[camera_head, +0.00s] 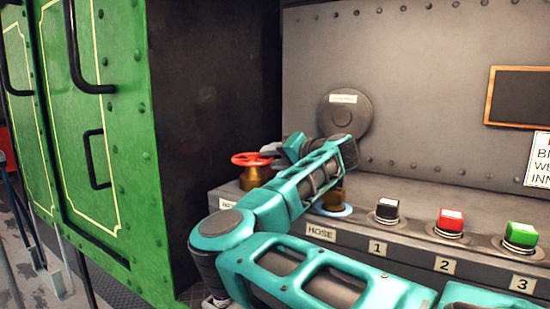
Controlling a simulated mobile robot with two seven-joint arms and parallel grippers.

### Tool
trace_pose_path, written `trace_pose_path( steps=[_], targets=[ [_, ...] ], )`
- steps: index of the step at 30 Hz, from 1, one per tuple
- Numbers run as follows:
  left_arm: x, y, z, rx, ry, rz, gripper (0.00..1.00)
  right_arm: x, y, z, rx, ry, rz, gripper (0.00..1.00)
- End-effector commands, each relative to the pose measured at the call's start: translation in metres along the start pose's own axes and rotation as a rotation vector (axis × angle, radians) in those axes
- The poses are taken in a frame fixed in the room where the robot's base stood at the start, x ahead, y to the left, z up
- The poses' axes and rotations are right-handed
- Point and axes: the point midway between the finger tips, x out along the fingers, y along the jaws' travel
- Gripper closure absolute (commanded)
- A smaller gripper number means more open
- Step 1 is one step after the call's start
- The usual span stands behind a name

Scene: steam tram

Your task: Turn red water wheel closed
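The red water wheel (251,158) sits on a brass stem (254,177) at the left end of the grey ledge, close to the dark wall. My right arm reaches in from the lower right and bends back over the ledge. My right gripper (271,149) is at the right side of the wheel, pointing left towards it. Its fingers are small and partly hidden, so I cannot tell whether they touch the rim or are open or shut. My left gripper is not in view.
The ledge (400,240) carries black, red (450,222) and green (521,236) buttons labelled 1, 2 and 3. A brass fitting with a blue ring (333,210) stands behind my forearm, above a HOSE label. A green riveted cabinet (100,130) with black handles stands left.

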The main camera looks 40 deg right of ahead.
Motion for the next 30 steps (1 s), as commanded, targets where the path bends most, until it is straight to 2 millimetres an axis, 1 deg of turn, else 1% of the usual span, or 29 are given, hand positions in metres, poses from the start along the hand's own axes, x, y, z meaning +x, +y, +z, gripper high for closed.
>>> trace_pose_path(
  steps=[5, 8, 11, 18, 21, 23, 24, 27, 30],
  targets=[
    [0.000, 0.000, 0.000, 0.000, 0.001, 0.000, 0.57, -0.001, -0.001, 0.000, -0.001, 0.001, -0.003, 0.60],
    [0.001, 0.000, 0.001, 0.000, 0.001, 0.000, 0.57, -0.007, -0.001, 0.000, -0.001, 0.001, -0.002, 0.60],
    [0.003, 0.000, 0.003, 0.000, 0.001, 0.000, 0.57, -0.021, 0.000, -0.001, -0.002, 0.004, -0.001, 0.60],
    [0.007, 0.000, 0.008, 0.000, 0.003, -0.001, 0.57, -0.075, 0.001, -0.001, -0.002, 0.006, 0.001, 0.60],
    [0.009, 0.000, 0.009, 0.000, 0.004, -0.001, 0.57, -0.095, 0.001, -0.001, -0.001, 0.006, 0.000, 0.60],
    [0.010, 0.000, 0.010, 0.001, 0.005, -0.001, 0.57, -0.105, 0.001, 0.000, -0.002, 0.004, 0.000, 0.60],
    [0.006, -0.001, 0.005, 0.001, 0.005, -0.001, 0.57, -0.112, -0.003, -0.003, 0.000, 0.005, -0.001, 0.60],
    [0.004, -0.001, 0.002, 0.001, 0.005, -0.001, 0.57, -0.123, -0.002, -0.002, 0.000, 0.003, -0.001, 0.60],
    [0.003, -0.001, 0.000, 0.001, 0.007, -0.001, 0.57, -0.128, -0.001, -0.001, 0.000, 0.001, 0.000, 0.60]
  ],
)
